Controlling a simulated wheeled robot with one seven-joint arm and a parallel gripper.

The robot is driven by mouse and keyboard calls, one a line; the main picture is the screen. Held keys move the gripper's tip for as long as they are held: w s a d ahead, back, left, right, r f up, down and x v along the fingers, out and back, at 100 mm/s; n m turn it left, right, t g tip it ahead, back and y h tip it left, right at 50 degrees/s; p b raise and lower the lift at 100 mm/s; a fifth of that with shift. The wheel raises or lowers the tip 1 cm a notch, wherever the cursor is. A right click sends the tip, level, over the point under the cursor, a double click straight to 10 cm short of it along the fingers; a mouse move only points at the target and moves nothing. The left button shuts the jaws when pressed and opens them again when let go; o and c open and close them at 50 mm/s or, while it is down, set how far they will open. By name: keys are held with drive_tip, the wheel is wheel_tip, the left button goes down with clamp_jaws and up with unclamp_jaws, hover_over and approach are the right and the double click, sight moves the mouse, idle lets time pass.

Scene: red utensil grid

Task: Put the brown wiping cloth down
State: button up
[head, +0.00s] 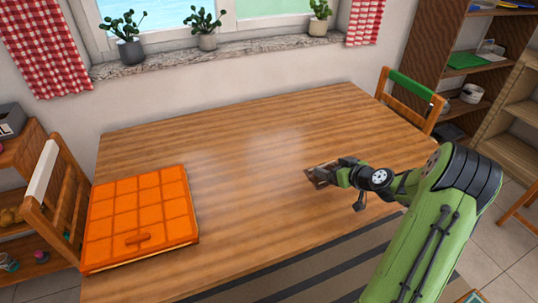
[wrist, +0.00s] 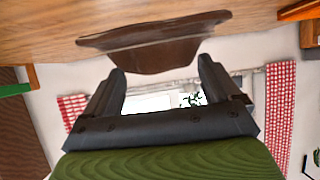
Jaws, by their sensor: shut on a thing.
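The brown wiping cloth (head: 318,178) is at the right part of the wooden table (head: 240,130), at the tip of my gripper (head: 338,175). In the wrist view, the cloth (wrist: 150,52) spans across my fingertips (wrist: 161,68), with the wooden surface behind it along the top of the picture. My gripper is shut on the cloth. The finger contact is partly hidden by the cloth. From these views I cannot tell whether the cloth touches the table or hangs just above it.
An orange gridded box (head: 145,238) lies at the table's left end. The table's middle and back are clear. Chairs stand at the left (head: 62,195) and right (head: 412,98) ends. Potted plants (head: 207,28) line the windowsill behind. Shelves stand at the far right.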

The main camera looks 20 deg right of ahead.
drive_tip(key=s+d+r, duration=0.2)
drive_tip(key=s+d, duration=0.1)
drive_tip(key=d, duration=0.2)
drive_tip(key=f, duration=0.3)
drive_tip(key=f+b, duration=0.1)
drive_tip(key=f, duration=0.3)
drive_tip(key=f+b, duration=0.1)
drive_tip(key=f, duration=0.2)
drive_tip(key=shift+w+f, duration=0.3)
drive_tip(key=shift+f, duration=0.05)
drive_tip(key=o, duration=0.6)
drive_tip(key=shift+o, duration=0.7)
drive_tip(key=shift+r, duration=0.25)
drive_tip(key=p+v, duration=0.2)
drive_tip(key=v, duration=0.9)
drive_tip(key=a+r+n+g+y, duration=0.1)
drive_tip(key=a+r+g, duration=0.3)
drive_tip(key=a, duration=0.6)
drive_tip(key=a+r+n+g, duration=0.1)
drive_tip(key=a+r+g, duration=0.1)
drive_tip(key=a+r, duration=0.7)
drive_tip(key=s+a+r+m+h, duration=0.1)
drive_tip(key=s+a+r, duration=0.1)
drive_tip(key=s+a, duration=0.4)
drive_tip(key=s+a+r+m+h, duration=0.1)
drive_tip(key=s+a+r+m, duration=0.1)
drive_tip(key=s+a, duration=0.4)
drive_tip(key=s, duration=0.5)
drive_tip(key=shift+a+r+g, duration=0.3)
drive_tip(key=shift+a+r, duration=0.05)
